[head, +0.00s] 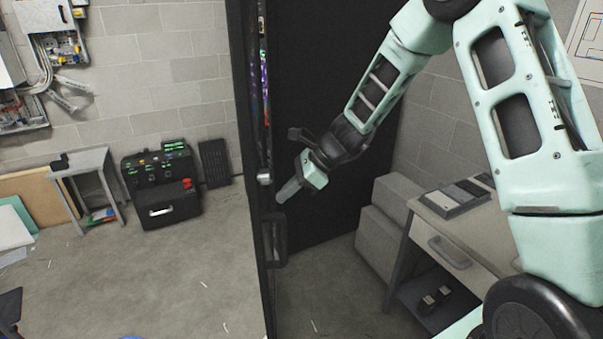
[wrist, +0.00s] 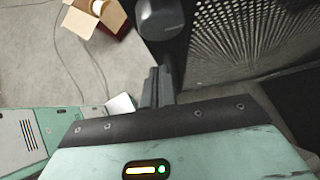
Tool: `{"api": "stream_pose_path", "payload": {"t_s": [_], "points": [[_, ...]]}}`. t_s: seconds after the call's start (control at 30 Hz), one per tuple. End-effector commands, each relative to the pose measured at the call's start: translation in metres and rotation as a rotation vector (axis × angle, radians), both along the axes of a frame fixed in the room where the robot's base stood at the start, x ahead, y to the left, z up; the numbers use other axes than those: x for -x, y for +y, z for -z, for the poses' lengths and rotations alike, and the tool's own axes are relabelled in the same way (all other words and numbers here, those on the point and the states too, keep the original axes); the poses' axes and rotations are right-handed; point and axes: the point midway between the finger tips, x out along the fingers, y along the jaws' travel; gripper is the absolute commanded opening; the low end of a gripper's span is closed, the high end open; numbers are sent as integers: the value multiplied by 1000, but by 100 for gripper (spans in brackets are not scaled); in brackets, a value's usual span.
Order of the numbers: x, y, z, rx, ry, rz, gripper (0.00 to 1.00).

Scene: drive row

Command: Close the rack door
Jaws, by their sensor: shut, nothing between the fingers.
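The rack door (head: 247,130) stands as a tall, thin black strip seen nearly edge-on at the middle of the head view. A grey round knob (head: 265,177) and a black handle (head: 275,245) are on its right side. A dark perforated panel (wrist: 250,40) shows at the upper right of the wrist view, with a dark knob (wrist: 162,18) at its left edge. My gripper (head: 284,194) is shut and empty, just right of the knob, fingers pointing down-left. Its fingers also show in the wrist view (wrist: 158,82), close below the knob. I cannot tell whether they touch the door.
A black panel (head: 320,110) rises behind my gripper. A workbench (head: 470,225) and stacked grey boxes (head: 385,220) stand at the right. A black equipment case (head: 160,188) and small table (head: 88,170) stand by the left wall. The floor at left centre is mostly clear. An open cardboard box (wrist: 95,18) shows in the wrist view.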

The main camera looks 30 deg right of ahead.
Motion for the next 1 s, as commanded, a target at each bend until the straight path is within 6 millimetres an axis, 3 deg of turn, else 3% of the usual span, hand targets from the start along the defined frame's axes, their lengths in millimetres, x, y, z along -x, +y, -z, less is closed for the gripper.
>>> {"api": "stream_pose_path", "payload": {"t_s": [0.1, 0.3, 0.77, 0.87, 1.0], "points": [[-7, 18, -6, 0, -2, -4, 0], [-12, 32, -4, 0, -4, -4, 0], [-13, 36, -3, 1, -4, 0, 0], [-16, 44, -3, 1, -5, 9, 0], [-24, 69, -4, -1, -6, 37, 0]]}}
